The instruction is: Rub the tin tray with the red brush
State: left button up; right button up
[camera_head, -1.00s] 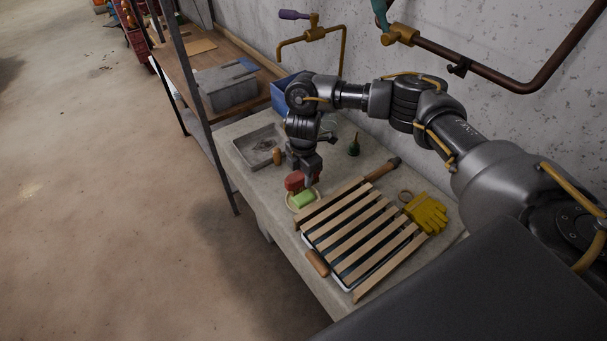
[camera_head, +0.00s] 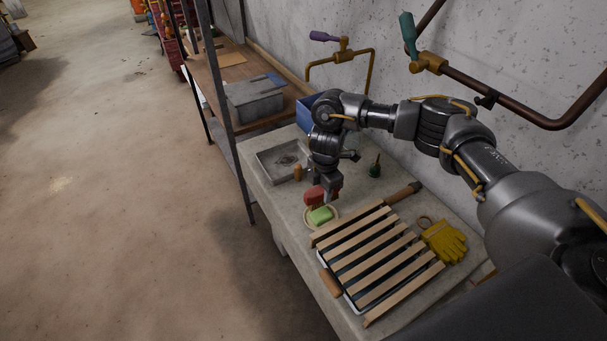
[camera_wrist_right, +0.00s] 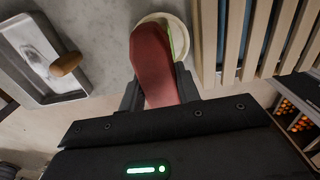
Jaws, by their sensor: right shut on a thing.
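The red brush (camera_head: 314,196) is held in my right gripper (camera_head: 329,187), just above the bench and close behind the green sponge. In the right wrist view the brush (camera_wrist_right: 154,62) lies between the two dark fingers and partly covers the sponge dish. The tin tray (camera_head: 262,166), grey and shallow with a dark smudge on its floor, lies flat on the bench to the left of the gripper. The tray also shows in the right wrist view (camera_wrist_right: 75,95), at upper left. The brush is apart from the tray. My left gripper is not in view.
A green sponge (camera_head: 320,215) sits on a round dish in front of the brush. A small wooden-handled item (camera_head: 298,173) stands by the tray's right edge. A slatted wooden rack (camera_head: 375,260), yellow gloves (camera_head: 445,242) and a dark green bottle (camera_head: 374,169) occupy the bench's right part.

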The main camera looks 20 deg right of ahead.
aim_at(310, 197)
jog(key=shift+a+r, duration=0.2)
jog(key=shift+a, duration=0.05)
jog(key=a+r+m+b, duration=0.1)
jog(key=s+a+r+m+b, duration=0.1)
jog(key=a+m, duration=0.1)
jog(key=a+r+m+b, duration=0.1)
jog(key=r+m, duration=0.1)
jog(key=shift+s+a+r+b, duration=0.1)
jog(key=shift+s+a+b, duration=0.1)
jog(key=shift+s+b, duration=0.15)
jog(key=s+r+m+b, duration=0.3)
jog(key=s+m, duration=0.6)
jog(key=shift+r, duration=0.3)
